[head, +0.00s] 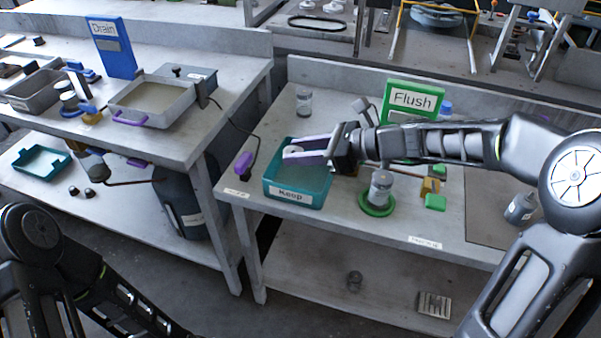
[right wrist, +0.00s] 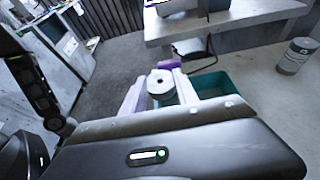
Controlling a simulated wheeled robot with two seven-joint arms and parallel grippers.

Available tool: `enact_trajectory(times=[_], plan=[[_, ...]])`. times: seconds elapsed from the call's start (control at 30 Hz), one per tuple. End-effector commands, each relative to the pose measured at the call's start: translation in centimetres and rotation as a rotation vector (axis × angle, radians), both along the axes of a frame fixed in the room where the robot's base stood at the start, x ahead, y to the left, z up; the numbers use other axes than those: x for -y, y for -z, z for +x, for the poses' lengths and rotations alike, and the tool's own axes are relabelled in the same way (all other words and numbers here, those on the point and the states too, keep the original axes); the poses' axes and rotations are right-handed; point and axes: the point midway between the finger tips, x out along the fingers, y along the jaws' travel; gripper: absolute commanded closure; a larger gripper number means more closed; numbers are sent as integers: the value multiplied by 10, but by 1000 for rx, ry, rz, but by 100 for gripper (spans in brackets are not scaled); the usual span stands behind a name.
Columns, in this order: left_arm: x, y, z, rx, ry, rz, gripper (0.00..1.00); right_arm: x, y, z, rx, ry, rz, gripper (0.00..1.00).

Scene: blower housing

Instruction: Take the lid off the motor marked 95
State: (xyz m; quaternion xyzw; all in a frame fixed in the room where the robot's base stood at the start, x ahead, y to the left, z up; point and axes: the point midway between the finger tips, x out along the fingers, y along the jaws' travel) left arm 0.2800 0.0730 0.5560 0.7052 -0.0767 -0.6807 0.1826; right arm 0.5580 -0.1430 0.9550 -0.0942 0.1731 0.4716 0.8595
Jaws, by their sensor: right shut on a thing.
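My right gripper (head: 292,154) has purple fingers and hangs over the teal bin marked Keep (head: 297,192). It is shut on a pale round lid with a dark centre hole, which shows between the fingers in the right wrist view (right wrist: 160,84). A grey cylindrical motor (head: 381,187) stands upright in a green ring (head: 377,207), right of the bin. Another motor (head: 303,102) stands behind the bin, and a third (head: 520,208) is at the right. I cannot read their numbers. My left gripper is out of view.
A green Flush sign (head: 412,102) stands behind my right arm. A purple-handled tool on a cable (head: 243,165) is left of the bin. The left bench holds a blue Drain sign (head: 114,47) and a metal basin (head: 152,102). A floor gap separates the benches.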

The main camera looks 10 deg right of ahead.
Motion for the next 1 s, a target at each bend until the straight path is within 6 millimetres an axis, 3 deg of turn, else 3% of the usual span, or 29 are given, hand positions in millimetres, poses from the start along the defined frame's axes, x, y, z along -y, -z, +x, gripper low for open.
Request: enact_trajectory(times=[0.13,0.47,0.73,1.0], plan=[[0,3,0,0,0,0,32,0,20,0,-1,0,0,100],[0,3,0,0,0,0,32,0,23,0,1,0,0,100],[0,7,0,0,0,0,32,0,56,0,-3,-1,1,100],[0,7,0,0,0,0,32,0,59,0,2,-1,-1,100]])
